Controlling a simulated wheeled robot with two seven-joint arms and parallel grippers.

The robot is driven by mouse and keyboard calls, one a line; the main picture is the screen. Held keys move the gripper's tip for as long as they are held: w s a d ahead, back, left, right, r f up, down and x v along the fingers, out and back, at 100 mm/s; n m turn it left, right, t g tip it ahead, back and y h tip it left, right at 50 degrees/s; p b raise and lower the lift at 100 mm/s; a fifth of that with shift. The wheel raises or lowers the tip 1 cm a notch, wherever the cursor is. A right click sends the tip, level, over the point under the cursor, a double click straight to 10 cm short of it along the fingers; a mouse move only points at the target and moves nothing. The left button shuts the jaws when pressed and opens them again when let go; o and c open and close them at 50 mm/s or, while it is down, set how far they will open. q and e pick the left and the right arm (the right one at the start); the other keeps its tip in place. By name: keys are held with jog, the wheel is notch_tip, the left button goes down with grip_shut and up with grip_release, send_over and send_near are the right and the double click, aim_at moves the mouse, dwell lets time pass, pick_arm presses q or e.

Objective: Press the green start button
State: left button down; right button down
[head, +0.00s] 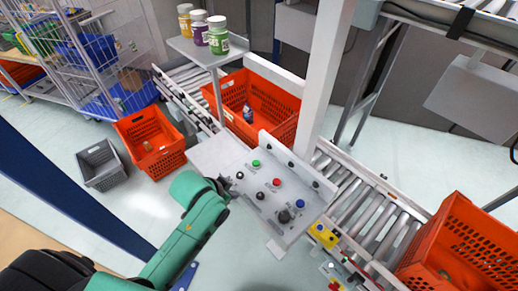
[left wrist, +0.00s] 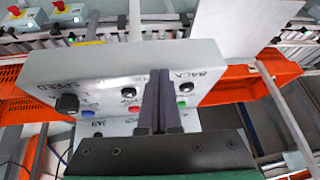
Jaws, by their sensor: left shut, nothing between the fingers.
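The green button (head: 256,163) is a small round cap on the upper left part of a light grey control panel (head: 285,222). In the left wrist view a small green spot beside the fingers (left wrist: 181,104) looks like this button, partly hidden by them. My left gripper (head: 226,184) is at the panel's left edge, to the lower left of the green button. Its dark fingers (left wrist: 157,100) are closed together and empty, pointing at the panel face. I cannot tell the exact gap to the button. My right gripper is not in view.
A roller conveyor (head: 360,200) runs behind. Orange totes (head: 150,140) and a grey crate (head: 101,164) stand around. Jars (head: 218,35) sit on a shelf.

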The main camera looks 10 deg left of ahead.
pick_arm(q)
jog(key=shift+w+d+r+m+t+h, duration=1.3)
jog(key=shift+w+r+m, duration=3.6)
jog(key=shift+w, duration=1.9)
jog(key=b, duration=0.8)
send_over(253, 164)
jog(key=shift+n, duration=0.4)
notch_tip(253, 164, down, 7)
jog(key=shift+s, duration=0.1)
jog(key=shift+f, duration=0.35)
jog(key=shift+f, duration=0.15)
jog(key=shift+f, duration=0.25)
